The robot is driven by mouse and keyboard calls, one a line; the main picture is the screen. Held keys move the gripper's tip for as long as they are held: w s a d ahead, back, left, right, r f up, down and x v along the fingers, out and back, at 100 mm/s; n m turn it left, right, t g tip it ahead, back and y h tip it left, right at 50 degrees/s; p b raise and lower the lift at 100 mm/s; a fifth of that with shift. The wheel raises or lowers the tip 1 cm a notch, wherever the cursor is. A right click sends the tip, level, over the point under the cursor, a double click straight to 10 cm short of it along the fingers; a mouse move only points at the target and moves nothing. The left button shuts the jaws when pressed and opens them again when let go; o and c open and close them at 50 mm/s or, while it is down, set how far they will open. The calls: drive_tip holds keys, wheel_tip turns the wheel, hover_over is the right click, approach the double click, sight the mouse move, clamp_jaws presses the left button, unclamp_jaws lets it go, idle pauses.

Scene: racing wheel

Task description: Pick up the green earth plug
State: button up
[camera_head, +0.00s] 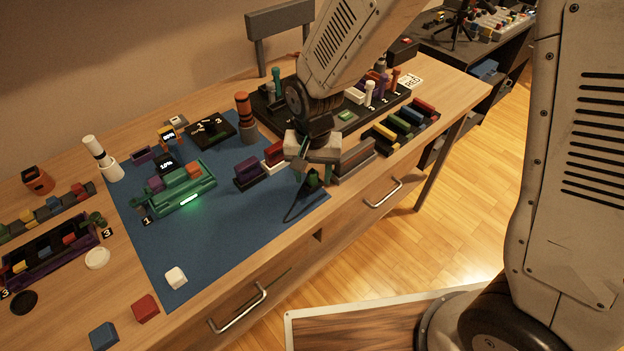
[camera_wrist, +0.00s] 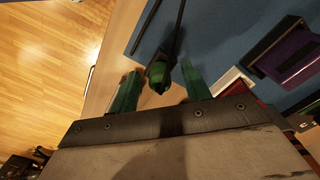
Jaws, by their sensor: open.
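The green earth plug (camera_wrist: 157,73) is in the wrist view, a short green and black body with dark, thin parts running up from it. It lies between the two green fingers of my gripper (camera_wrist: 160,88), with visible gaps on both sides. The fingers are open. In the head view my gripper (camera_head: 314,178) is low over the front right edge of the blue mat (camera_head: 235,235). The plug is mostly hidden there by the gripper; dark thin lines (camera_head: 293,212) spread below it on the mat.
A purple block holder (camera_head: 250,174) and a white and red one (camera_head: 274,153) stand just left of my gripper. A grey holder (camera_head: 354,163) stands close on its right. A green tray (camera_head: 180,198) with blocks is further left. The mat's front part is mostly clear.

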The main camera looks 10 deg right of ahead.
clamp_jaws()
drive_tip(key=shift+r, duration=0.1)
